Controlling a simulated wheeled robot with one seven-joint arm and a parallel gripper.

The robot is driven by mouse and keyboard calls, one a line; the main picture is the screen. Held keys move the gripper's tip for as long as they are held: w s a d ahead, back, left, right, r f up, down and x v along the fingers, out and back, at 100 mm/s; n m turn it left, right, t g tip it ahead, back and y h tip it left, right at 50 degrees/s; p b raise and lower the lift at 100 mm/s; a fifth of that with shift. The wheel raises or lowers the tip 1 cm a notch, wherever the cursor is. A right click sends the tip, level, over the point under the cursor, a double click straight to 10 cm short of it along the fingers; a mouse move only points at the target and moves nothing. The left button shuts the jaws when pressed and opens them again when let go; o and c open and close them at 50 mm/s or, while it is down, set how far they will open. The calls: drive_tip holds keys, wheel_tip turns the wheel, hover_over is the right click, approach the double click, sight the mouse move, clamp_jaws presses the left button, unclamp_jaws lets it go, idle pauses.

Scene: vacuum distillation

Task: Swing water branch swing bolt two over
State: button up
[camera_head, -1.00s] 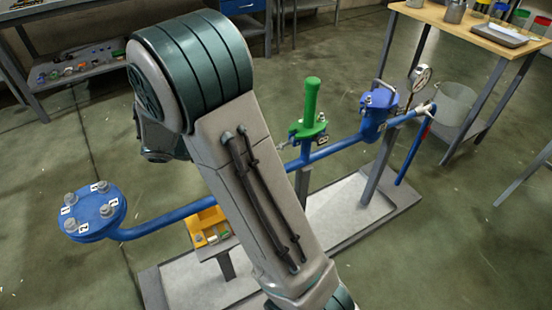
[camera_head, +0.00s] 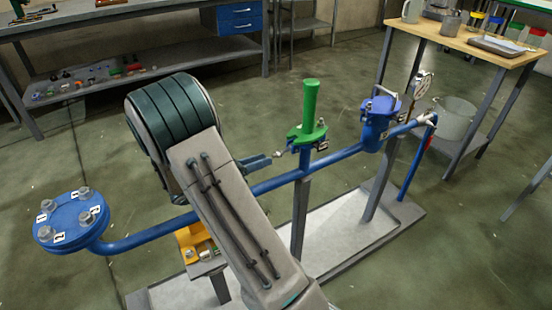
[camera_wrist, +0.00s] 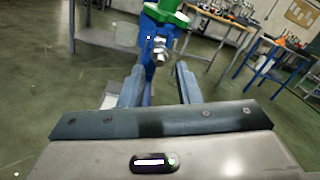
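The blue water branch pipe (camera_head: 335,157) runs across the stand and carries a valve with a green handle (camera_head: 310,105). In the wrist view the blue valve body (camera_wrist: 148,58) stands ahead under green parts, with a metal bolt and nut (camera_wrist: 160,50) on its side. My gripper (camera_wrist: 158,78) is open and empty, its two blue fingers spread below the bolt in that view. In the head view my gripper (camera_head: 275,159) points right at the valve's left side, close to a small bolt end. I cannot read which bolt is number two here; contact is not visible.
A blue flange (camera_head: 70,222) with several numbered bolts is at the left end. A blue lidded fitting (camera_head: 380,120) and a gauge (camera_head: 422,84) stand right of the valve. A wooden table (camera_head: 470,38) stands back right.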

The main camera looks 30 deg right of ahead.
sight(276, 154)
drive_tip(key=shift+s+d+b, duration=0.15)
drive_tip(key=shift+d+b, duration=0.05)
drive_tip(key=shift+d, duration=1.15)
drive_tip(key=shift+s+d+b, duration=0.1)
drive_tip(key=shift+d+b, duration=0.1)
drive_tip(key=shift+d, duration=1.15)
clamp_jaws()
drive_tip(key=shift+r, duration=0.1)
